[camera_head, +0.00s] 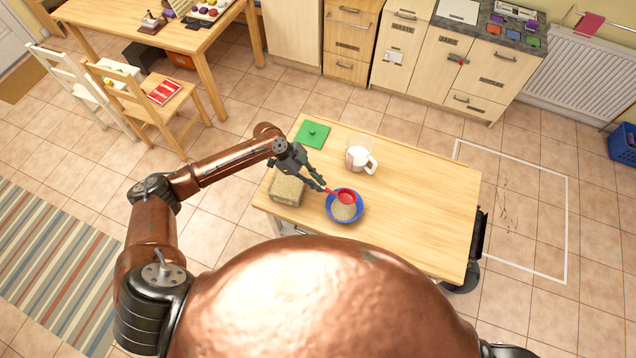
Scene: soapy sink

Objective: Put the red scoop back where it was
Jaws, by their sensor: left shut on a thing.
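The red scoop (346,197) is over the blue bowl (331,212), its cup above the pale grainy stuff in the bowl. My left gripper (322,187) is shut on the scoop's handle, just up and left of the bowl. I cannot tell whether the scoop's cup touches the bowl or its contents. A box of grainy stuff (287,190) stands left of the bowl, under my left gripper's wrist. My right gripper is not in view.
A white mug or jug (360,159) stands behind the bowl on the wooden table (430,205). A green lid with a knob (313,134) lies at the far left corner. The table's right part is clear.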

